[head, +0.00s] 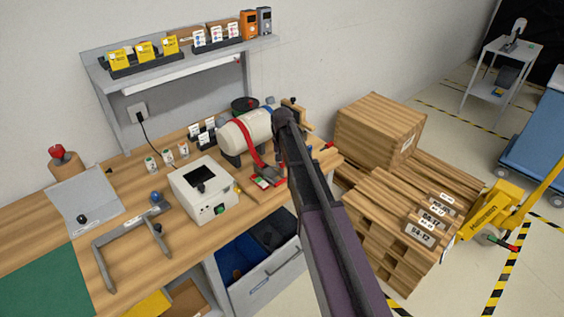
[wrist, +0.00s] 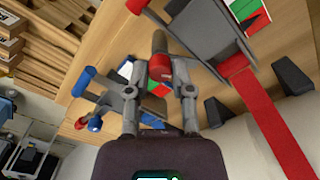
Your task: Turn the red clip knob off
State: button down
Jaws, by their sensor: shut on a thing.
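In the wrist view, my gripper (wrist: 160,80) has its two fingertips closed on a small red knob (wrist: 160,67) with a grey stem behind it. A red strap (wrist: 265,115) runs from a grey bracket (wrist: 205,30) over the white tank (wrist: 235,150) at the right. A red and green plate (wrist: 157,89) shows partly behind the fingers. In the head view, the white tank (head: 244,131) lies on the bench with the red strap (head: 250,146) around it. My arm hides the gripper and the held knob there.
A white box with a dark screen (head: 203,188) and a grey frame (head: 105,252) stand left on the wooden bench (head: 130,185). A shelf (head: 185,65) is above. Stacked wooden pallets (head: 395,220) and a large wooden box (head: 380,130) stand right of my arm.

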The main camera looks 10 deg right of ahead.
jog(key=m, duration=0.4)
jog(key=shift+s, duration=0.1)
dwell(0.3)
jog(key=shift+c, duration=2.4)
grip_release()
